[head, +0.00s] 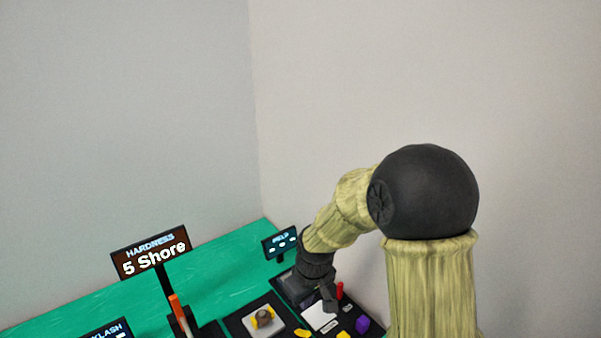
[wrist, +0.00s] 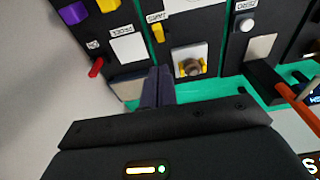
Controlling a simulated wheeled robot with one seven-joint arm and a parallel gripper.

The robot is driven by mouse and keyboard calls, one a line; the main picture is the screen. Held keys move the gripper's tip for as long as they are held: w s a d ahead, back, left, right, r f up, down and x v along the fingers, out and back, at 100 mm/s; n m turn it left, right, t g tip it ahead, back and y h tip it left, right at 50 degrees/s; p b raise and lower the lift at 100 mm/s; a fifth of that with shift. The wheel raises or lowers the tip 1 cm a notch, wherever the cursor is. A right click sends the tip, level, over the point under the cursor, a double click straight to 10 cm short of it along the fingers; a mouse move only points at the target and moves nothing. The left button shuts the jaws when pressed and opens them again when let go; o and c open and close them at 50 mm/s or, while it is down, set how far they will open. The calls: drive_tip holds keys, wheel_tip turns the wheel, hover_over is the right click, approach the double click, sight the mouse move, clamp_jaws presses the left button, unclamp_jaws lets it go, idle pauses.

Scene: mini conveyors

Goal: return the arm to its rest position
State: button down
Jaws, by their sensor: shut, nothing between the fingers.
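My arm (head: 335,218) reaches from the right over the green table in the head view, bent at the elbow and sloping down to the left. My gripper (head: 328,305) hangs low over a black panel near the right side of the table. In the wrist view my gripper (wrist: 159,72) shows its two dark fingers together, with nothing held. The fingers appear above the gap between two black panels. The exact height above the table is hard to tell.
A white plate (wrist: 127,47), a red piece (wrist: 96,68) and a purple block (wrist: 72,13) are near the gripper. A sign reading "HARDNESS 5 Shore" (head: 150,252) and a HELP sign (head: 280,242) stand on the green table (head: 220,262). Walls close the corner behind.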

drive_tip(key=s+d+r+m, duration=0.2)
drive_tip(key=s+d+m, duration=0.1)
drive_tip(key=s+d, duration=0.2)
drive_tip(key=s+d+r+m+t+h, duration=0.1)
drive_tip(key=s+d+r+m, duration=0.2)
drive_tip(key=s+d, duration=0.3)
drive_tip(key=shift+s+d+r+m, duration=0.25)
drive_tip(key=shift+d+m, duration=0.45)
drive_tip(key=shift+d, duration=0.55)
drive_tip(key=c, duration=2.1)
unclamp_jaws()
drive_tip(key=o, duration=0.7)
drive_tip(key=shift+o, duration=0.2)
